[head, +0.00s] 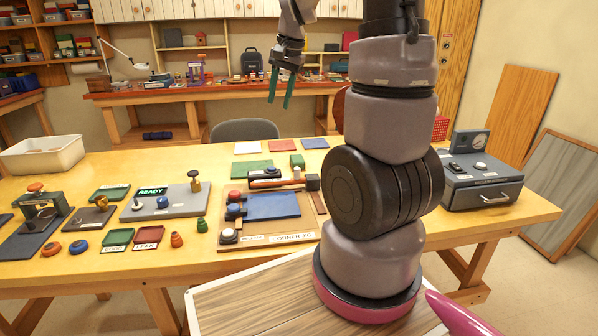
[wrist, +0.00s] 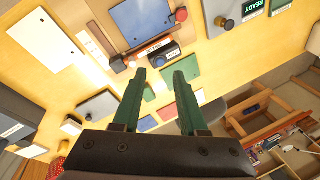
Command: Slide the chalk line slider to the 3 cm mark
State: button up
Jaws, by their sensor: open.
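My gripper (head: 279,102) is open and empty, with green fingers pointing down, raised above the far side of the table in the head view. In the wrist view, its fingertips (wrist: 160,76) are apart, with bare yellow table between them. A dark block with a blue part (wrist: 165,55) and a pale label strip shows just beyond the fingertips. No 3 cm mark is readable.
A corner jig board (head: 300,238) with a blue plate (head: 272,206) lies on the yellow table (head: 350,250). A grey READY panel (head: 178,204) is left of it. A grey drawer box (head: 482,186) stands right, a white bin (head: 42,155) left.

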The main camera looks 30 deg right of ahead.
jog(key=w+d+f+m+g, duration=0.15)
jog(key=w+d+f, duration=0.25)
jog(key=f, duration=0.4)
jog(key=m+g+h, duration=0.1)
jog(key=m+g, duration=0.1)
send_over(297, 168)
jog(key=shift+t, duration=0.25)
notch_tip(297, 168, down, 10)
jog(key=shift+r, duration=0.15)
notch_tip(297, 168, down, 11)
jog(key=shift+r, duration=0.1)
grip_shut()
